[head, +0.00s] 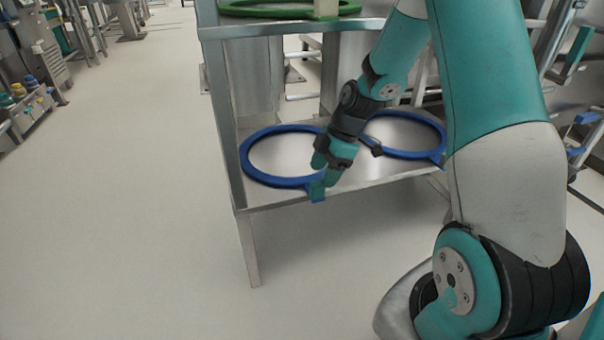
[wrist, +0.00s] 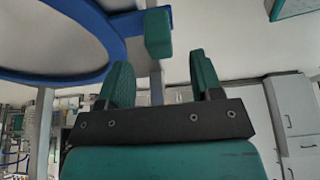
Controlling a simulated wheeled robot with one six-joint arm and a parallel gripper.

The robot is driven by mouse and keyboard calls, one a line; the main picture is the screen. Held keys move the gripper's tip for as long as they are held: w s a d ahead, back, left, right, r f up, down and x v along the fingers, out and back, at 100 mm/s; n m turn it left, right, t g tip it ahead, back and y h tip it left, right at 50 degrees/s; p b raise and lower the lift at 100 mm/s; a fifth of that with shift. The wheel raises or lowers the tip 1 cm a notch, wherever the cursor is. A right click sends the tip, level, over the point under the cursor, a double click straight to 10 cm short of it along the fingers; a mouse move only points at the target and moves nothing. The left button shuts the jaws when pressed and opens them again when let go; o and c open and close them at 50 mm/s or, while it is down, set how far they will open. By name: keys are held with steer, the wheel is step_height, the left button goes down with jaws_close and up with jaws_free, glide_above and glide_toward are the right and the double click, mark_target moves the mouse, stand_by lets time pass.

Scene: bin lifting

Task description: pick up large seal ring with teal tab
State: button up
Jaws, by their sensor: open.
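A large blue seal ring (head: 258,177) lies flat on the left of the lower metal shelf, its tab (head: 317,192) reaching the front edge. In the wrist view a blue ring (wrist: 75,75) fills the upper left, and its teal block-shaped tab (wrist: 158,33) lies ahead of my fingertips, in line with the gap. My gripper (head: 324,172) is above the front of the shelf, close to the left ring's tab. Its two teal fingers (wrist: 160,62) are apart with nothing between them. My gripper and wrist hide part of the left ring's right side.
A second blue ring (head: 437,140) lies to the right on the same shelf (head: 365,178), partly behind my wrist. A green ring (head: 270,12) with a pale block is on the upper shelf. Metal posts bound the rack. The floor at left is clear.

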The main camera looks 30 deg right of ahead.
mark_target(317, 183)
steer(key=b+x, duration=0.3)
steer(key=x, duration=0.3)
steer(key=shift+r, duration=0.1)
steer(key=c, duration=1.1)
